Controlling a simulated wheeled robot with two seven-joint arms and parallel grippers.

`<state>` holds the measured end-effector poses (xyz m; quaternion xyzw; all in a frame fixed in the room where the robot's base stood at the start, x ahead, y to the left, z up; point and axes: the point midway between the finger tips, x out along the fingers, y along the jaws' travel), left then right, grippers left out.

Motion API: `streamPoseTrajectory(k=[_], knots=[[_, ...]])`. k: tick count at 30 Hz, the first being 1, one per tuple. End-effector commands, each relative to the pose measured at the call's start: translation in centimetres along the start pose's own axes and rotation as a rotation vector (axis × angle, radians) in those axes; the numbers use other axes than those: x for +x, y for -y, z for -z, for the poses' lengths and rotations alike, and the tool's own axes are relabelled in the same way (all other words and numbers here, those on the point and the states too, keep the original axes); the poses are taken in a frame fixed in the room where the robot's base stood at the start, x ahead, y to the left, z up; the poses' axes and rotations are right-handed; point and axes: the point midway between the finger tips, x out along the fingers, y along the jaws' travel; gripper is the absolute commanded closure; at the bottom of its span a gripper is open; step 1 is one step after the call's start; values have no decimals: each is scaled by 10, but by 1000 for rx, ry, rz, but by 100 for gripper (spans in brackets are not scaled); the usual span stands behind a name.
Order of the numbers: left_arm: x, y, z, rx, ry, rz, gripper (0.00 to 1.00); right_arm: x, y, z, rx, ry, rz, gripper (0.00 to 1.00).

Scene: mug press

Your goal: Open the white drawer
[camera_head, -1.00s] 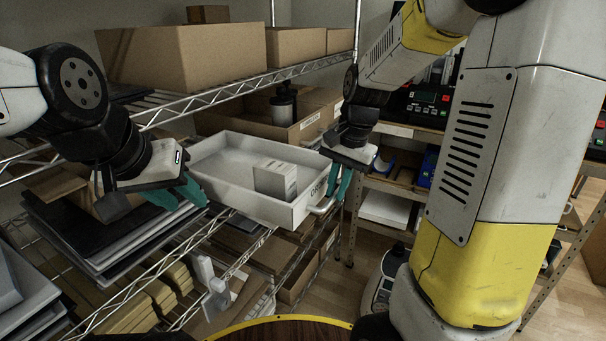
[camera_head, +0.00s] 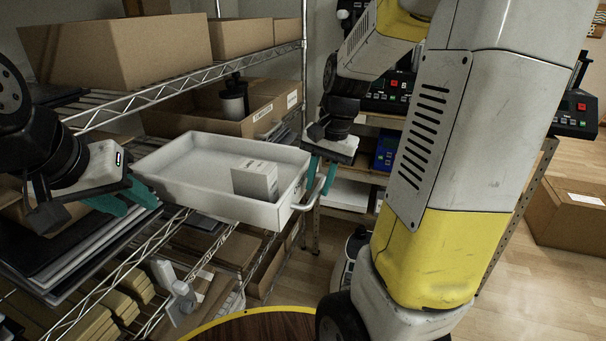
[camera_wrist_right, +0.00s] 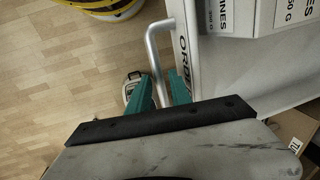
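The white drawer (camera_head: 180,197) is a shallow white tray on the wire shelf, with a small white carton (camera_head: 255,181) inside. Its metal handle (camera_head: 308,204) is on the right end. My right gripper (camera_head: 322,184) is at that end with its teal fingers around the handle. In the right wrist view the bar (camera_wrist_right: 153,55) runs down between the fingers (camera_wrist_right: 162,92), which look closed on it. My left gripper (camera_head: 140,206) is by the drawer's left front corner, fingers apart and empty; whether it touches the drawer is unclear.
Cardboard boxes (camera_head: 115,48) fill the upper shelf; another (camera_head: 205,117) stands behind the drawer. Grey trays (camera_head: 70,250) are stacked at lower left. A round wooden top (camera_head: 262,325) is in front. A rack stands behind my right arm. Floor (camera_head: 310,262) shows below the handle.

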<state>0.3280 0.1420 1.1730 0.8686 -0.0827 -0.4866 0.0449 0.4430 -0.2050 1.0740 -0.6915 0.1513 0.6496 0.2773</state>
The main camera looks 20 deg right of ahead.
Motion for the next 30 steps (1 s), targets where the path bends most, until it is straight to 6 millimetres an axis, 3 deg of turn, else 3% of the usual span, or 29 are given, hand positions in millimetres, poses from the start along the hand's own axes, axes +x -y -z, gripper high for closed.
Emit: streamPoseTrajectory(k=[11, 24, 30], knots=[[0, 0, 0, 0, 0, 0, 64, -2, 0, 0, 0, 1, 0, 65], [0, 0, 0, 0, 0, 0, 64, -66, 0, 1, 1, -2, 1, 65], [0, 0, 0, 0, 0, 0, 64, -78, 0, 0, 1, 0, 0, 65]])
